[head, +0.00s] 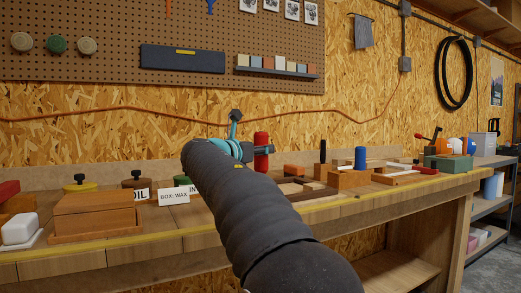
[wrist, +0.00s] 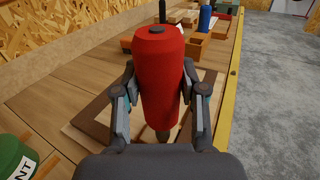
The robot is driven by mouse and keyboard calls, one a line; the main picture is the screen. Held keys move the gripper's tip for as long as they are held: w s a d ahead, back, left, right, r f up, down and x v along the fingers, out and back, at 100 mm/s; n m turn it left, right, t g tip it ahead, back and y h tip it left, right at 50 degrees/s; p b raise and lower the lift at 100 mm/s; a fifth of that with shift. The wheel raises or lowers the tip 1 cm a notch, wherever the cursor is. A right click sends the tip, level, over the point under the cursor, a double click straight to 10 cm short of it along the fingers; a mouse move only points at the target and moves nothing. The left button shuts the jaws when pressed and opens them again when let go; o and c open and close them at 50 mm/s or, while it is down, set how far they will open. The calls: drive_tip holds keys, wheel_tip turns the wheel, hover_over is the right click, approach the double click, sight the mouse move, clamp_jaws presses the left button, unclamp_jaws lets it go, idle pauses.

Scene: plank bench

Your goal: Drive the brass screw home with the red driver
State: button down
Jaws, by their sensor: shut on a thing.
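The red driver shows its thick red handle in the wrist view (wrist: 160,70) and stands upright in the head view (head: 261,140). My gripper (wrist: 160,100) is shut on the handle, with one finger on each side. The driver's dark lower end points down over a light wooden piece with a dark border (wrist: 98,113) on the bench. I cannot tell whether its tip touches anything. The brass screw cannot be made out in either view; the driver and my gripper cover the area under the handle.
A blue-handled tool (head: 360,156) and a black upright one (head: 323,151) stand to the right by wooden blocks (head: 349,180). On the left are a wooden box (head: 95,215) and lidded tins, one green (wrist: 15,158). The bench's yellow front edge (wrist: 228,80) runs along the right in the wrist view.

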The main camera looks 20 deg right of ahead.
drive_tip(key=shift+f, duration=0.55)
idle(0.6)
drive_tip(key=shift+f+p, duration=0.25)
drive_tip(key=shift+p, duration=0.1)
idle(2.2)
drive_tip(key=shift+r+p, duration=1.15)
drive_tip(key=shift+r, duration=2.45)
